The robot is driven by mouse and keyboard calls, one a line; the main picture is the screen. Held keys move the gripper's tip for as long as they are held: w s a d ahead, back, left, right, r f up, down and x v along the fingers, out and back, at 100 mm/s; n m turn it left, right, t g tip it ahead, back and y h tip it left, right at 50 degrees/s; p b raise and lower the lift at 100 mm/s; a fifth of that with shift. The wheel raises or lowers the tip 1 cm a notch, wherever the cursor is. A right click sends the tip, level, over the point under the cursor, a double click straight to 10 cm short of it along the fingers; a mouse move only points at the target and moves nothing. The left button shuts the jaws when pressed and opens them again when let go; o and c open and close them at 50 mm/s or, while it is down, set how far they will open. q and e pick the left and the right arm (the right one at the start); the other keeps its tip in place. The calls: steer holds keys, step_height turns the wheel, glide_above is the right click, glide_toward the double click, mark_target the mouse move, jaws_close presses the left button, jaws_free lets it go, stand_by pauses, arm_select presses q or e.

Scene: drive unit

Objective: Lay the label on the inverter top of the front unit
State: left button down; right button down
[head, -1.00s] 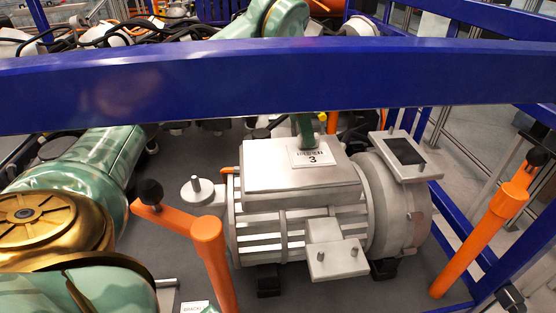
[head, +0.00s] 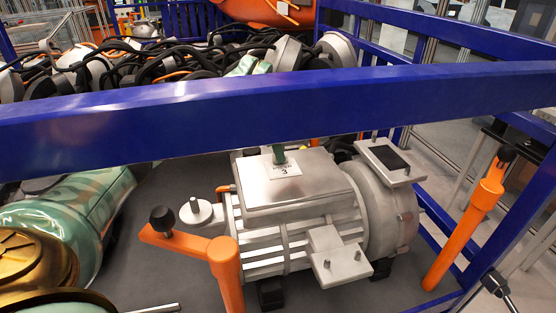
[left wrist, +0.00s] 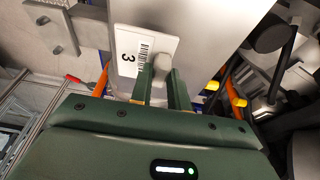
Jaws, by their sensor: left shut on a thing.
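The label (head: 287,170) is a small white card with a barcode and the number 3. It is at the far edge of the flat silver inverter top (head: 310,190) on the front unit (head: 290,235), a grey finned motor. My left gripper (head: 279,155) comes down behind the blue beam. In the left wrist view the left gripper (left wrist: 161,75) is shut on a grey knob at the edge of the label (left wrist: 140,52). The metal top (left wrist: 195,25) fills the background there. I cannot tell whether the label touches the top. My right gripper is not in view.
A blue beam (head: 230,105) crosses in front of and above the unit. Orange posts stand at left (head: 228,275) and right (head: 465,225). A raised plate with a dark panel (head: 390,157) sits right of the top. Black cables (head: 170,60) crowd the back.

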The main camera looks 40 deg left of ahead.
arm_select(q)
steer(key=shift+w+a+f, duration=0.15)
steer(key=shift+w+f, duration=0.5)
steer(key=shift+w+a+f+p, duration=0.15)
steer(key=shift+f+p, duration=0.2)
steer(key=shift+f, duration=1.45)
steer(key=c, duration=1.3)
jaws_free()
steer(key=shift+f, duration=0.1)
steer(key=shift+c, duration=0.2)
steer(key=v, duration=0.7)
steer(key=shift+r, duration=0.4)
